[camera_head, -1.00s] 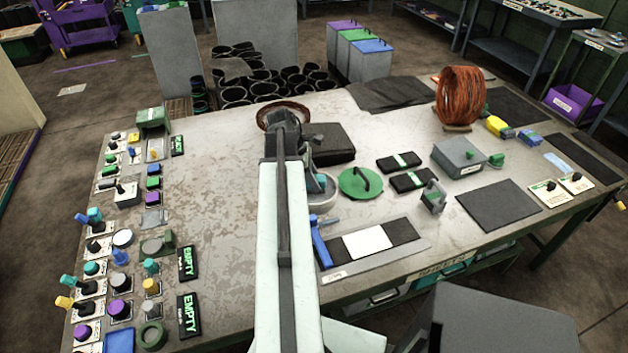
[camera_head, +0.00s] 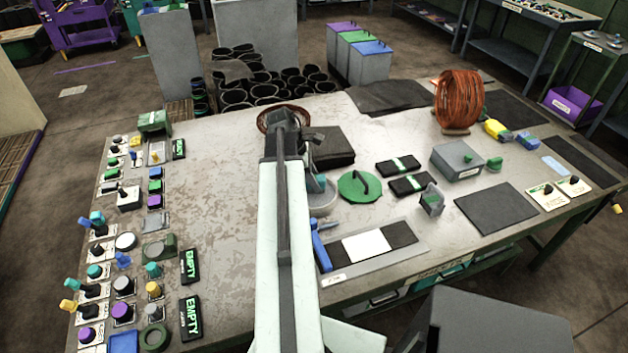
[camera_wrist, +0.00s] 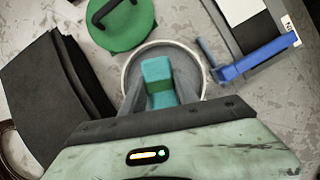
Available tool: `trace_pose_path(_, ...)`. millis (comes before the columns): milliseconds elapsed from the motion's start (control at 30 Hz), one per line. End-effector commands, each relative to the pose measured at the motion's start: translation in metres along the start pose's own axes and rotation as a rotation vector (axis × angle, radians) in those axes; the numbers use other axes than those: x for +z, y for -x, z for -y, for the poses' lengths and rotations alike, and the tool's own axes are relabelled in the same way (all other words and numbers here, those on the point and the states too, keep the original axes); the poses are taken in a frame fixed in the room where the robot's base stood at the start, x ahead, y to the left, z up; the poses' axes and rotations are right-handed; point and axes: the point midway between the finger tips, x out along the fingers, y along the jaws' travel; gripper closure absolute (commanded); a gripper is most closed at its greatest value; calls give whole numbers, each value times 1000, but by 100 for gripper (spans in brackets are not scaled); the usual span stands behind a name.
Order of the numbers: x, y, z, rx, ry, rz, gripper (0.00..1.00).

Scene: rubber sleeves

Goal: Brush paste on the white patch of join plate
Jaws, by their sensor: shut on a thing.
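The join plate (camera_head: 402,234) is a dark strip on a grey base on the front part of the table, with a white patch (camera_head: 366,246) in its middle. The patch shows partly at the top of the wrist view (camera_wrist: 240,8). A round grey pot (camera_wrist: 196,58) stands behind the plate, with its lidless top facing up. My gripper (camera_wrist: 160,88) is over the pot and shut on a teal block-like handle (camera_wrist: 158,72), apparently the brush. The handle's lower end and any bristles are hidden. My arm covers part of the pot in the head view.
A blue handle (camera_head: 320,246) sticks up at the plate's left end. A green lid (camera_head: 360,187) lies right of the pot, and a black case (camera_head: 330,147) lies behind it. Switches and knobs line the table's left side.

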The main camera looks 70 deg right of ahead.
Motion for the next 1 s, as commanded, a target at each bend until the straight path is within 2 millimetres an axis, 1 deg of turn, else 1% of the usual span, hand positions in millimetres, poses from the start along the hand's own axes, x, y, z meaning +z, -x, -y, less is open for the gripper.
trace_pose_path(33,4,10,0,0,0,0,96)
trace_pose_path(400,17,41,0,1,0,1,96)
trace_pose_path(500,20,47,0,1,0,1,96)
trace_pose_path(867,19,46,0,1,0,1,96)
trace_pose_path(1000,22,44,0,-1,-5,1,96)
